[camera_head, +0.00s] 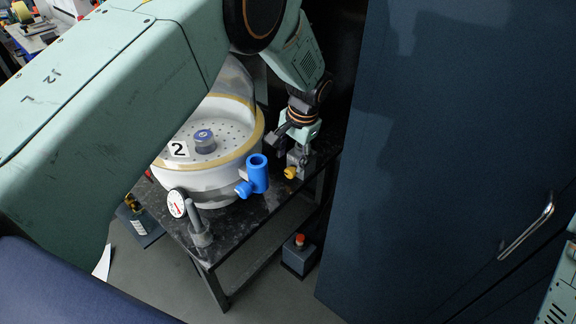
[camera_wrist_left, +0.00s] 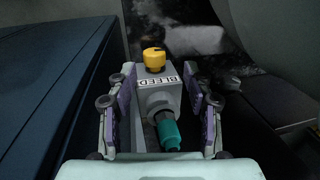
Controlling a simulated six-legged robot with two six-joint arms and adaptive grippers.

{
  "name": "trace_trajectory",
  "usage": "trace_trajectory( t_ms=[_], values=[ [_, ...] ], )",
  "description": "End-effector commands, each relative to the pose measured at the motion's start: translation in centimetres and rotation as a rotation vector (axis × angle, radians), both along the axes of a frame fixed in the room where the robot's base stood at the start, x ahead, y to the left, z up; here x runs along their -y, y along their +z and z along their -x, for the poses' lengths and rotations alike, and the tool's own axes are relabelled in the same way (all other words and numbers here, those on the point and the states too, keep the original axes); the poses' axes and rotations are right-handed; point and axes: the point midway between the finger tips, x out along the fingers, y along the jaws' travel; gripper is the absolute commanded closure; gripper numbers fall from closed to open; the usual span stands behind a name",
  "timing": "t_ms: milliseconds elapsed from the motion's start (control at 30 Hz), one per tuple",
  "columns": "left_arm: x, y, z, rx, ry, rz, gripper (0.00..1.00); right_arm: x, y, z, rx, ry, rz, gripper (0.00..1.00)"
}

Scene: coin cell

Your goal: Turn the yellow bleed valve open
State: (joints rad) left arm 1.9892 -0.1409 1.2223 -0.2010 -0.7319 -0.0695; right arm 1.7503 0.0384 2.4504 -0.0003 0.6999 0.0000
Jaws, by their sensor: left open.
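The yellow bleed valve knob (camera_head: 290,172) shows in the head view at the front of a small grey block on the black table. In the left wrist view the yellow knob (camera_wrist_left: 153,58) tops a grey block (camera_wrist_left: 157,92) labelled BLEED, with a teal fitting (camera_wrist_left: 168,132) on its near side. My left gripper (camera_head: 292,146) is open above the block. In the wrist view its fingers (camera_wrist_left: 160,100) stand apart on either side of the block, with the knob ahead between the tips. I cannot tell whether they touch it. My right gripper is not in view.
A white round vessel (camera_head: 208,180) with a blue pipe fitting (camera_head: 257,174) and a gauge (camera_head: 176,203) stands left of the valve. A tall dark blue cabinet (camera_head: 430,130) rises close on the right. A box with a red button (camera_head: 299,255) is below.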

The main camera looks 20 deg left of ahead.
Motion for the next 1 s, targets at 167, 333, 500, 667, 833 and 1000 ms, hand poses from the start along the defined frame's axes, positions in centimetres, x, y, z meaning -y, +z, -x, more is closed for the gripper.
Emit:
trace_trajectory(
  t_ms=[167, 333, 500, 667, 833, 1000],
  values=[
    [-0.4, -2.9, 0.0, 0.0, 0.0, 0.0, 0.49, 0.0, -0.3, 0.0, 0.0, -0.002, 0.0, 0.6],
    [-0.9, -4.5, -0.3, 0.0, 0.0, 0.0, 0.49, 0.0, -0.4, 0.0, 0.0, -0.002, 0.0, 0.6],
    [-1.0, -5.0, -0.5, 0.002, -0.001, 0.0, 0.49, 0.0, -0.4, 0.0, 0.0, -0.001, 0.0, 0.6],
    [-1.0, -5.0, -0.6, 0.002, -0.001, 0.0, 0.49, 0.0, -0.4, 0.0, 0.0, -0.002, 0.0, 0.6],
    [-1.1, -5.0, -0.7, 0.002, -0.001, 0.0, 0.61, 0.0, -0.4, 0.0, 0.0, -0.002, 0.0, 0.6],
    [-1.1, -5.0, -0.7, 0.001, -0.001, -0.001, 0.75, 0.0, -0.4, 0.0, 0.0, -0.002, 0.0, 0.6]
  ],
)
